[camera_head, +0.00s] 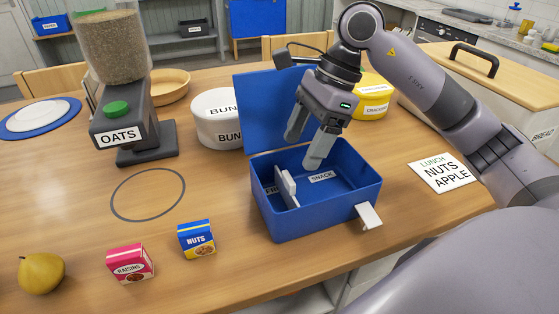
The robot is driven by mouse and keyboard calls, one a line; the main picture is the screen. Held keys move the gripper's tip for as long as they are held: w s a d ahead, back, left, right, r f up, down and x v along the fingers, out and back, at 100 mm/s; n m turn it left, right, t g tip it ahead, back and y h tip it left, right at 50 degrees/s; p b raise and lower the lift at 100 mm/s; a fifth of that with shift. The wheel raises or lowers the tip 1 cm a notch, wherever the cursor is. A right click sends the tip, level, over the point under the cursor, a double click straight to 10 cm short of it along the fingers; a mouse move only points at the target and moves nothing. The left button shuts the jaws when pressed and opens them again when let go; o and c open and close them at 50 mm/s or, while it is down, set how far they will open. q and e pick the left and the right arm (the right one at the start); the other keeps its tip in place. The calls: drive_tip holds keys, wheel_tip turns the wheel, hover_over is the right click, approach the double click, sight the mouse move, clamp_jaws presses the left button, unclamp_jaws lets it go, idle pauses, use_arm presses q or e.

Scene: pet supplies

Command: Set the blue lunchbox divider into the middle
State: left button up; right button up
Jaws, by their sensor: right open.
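The blue lunchbox (318,207) stands open on the table, its lid (262,108) raised at the back. A pale divider (287,188) stands upright inside, toward the left wall, making a narrow left compartment and a wide right one. The back wall carries a SNACK label (321,177) in the wide part; another label at the left is partly hidden by the divider. My right gripper (303,150) is open and empty, pointing down above the back of the box, with one fingertip dipping near the SNACK label. It is apart from the divider. My left gripper is not in view.
A nuts box (197,239), raisins box (130,263) and pear (41,273) are at the front left. The oats dispenser (118,110), white bin (218,118) and yellow crackers container (371,96) stand behind. A lunch card (444,173) lies right. A dark ring (148,219) marks clear table.

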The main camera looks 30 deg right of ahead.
sight(288, 178)
drive_tip(key=x, duration=0.6)
drive_tip(key=shift+s+a+f+p, duration=0.15)
drive_tip(key=shift+a+f+p, duration=0.05)
drive_tip(key=shift+f+p, duration=0.15)
clamp_jaws()
drive_tip(key=d+b, duration=0.1)
drive_tip(key=d, duration=0.1)
drive_tip(key=s+d+b, duration=0.1)
drive_tip(key=d, duration=0.1)
drive_tip(key=shift+d+f, duration=0.15)
drive_tip(key=shift+d, duration=0.3)
unclamp_jaws()
drive_tip(key=shift+r, duration=0.2)
drive_tip(key=v, duration=0.7)
